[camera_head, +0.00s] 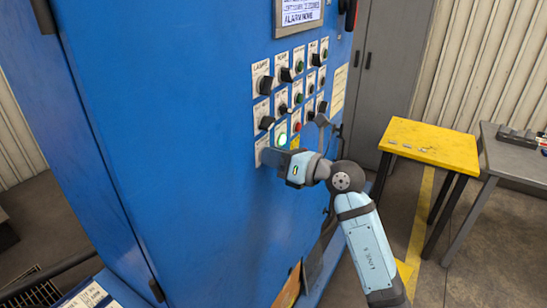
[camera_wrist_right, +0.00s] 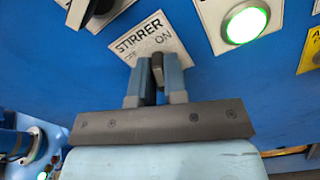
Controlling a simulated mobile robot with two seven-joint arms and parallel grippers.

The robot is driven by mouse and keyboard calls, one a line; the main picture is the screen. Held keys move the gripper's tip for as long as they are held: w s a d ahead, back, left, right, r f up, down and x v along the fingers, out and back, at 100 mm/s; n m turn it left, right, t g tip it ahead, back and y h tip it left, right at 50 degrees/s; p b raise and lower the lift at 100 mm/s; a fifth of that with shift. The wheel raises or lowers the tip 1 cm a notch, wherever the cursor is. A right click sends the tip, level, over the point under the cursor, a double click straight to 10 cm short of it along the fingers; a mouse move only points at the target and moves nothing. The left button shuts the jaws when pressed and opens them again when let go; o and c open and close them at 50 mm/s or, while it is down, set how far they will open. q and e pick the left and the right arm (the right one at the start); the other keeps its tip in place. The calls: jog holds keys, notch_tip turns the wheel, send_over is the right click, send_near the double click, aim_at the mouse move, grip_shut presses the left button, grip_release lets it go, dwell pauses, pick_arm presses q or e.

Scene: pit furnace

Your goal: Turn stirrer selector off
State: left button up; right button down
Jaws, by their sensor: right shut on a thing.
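The stirrer selector (camera_wrist_right: 157,68) is a dark knob on the blue cabinet front. It sits on a white plate (camera_wrist_right: 143,44) lettered STIRRER, with ON at the right and another, partly hidden word at the left. My right gripper (camera_wrist_right: 156,88) is shut on the knob, one finger on each side. The knob's exact angle is hard to read between the fingers. In the head view, my right gripper (camera_head: 272,157) is at the lowest row of controls and hides the knob; only part of its plate shows. My left gripper is out of view.
A lit green button (camera_head: 282,139) is just above the gripper; it also shows in the wrist view (camera_wrist_right: 244,22). Rows of other knobs (camera_head: 265,85) sit above. A yellow table (camera_head: 430,143) and a grey table (camera_head: 505,160) stand at the right.

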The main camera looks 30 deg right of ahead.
jog(key=shift+s+a+n+b, duration=0.1)
jog(key=shift+a+n+b, duration=0.05)
jog(key=shift+n+b, duration=4.4)
jog(key=shift+n+p, duration=0.75)
jog(key=c, duration=1.2)
grip_release()
jog(key=shift+o, duration=0.2)
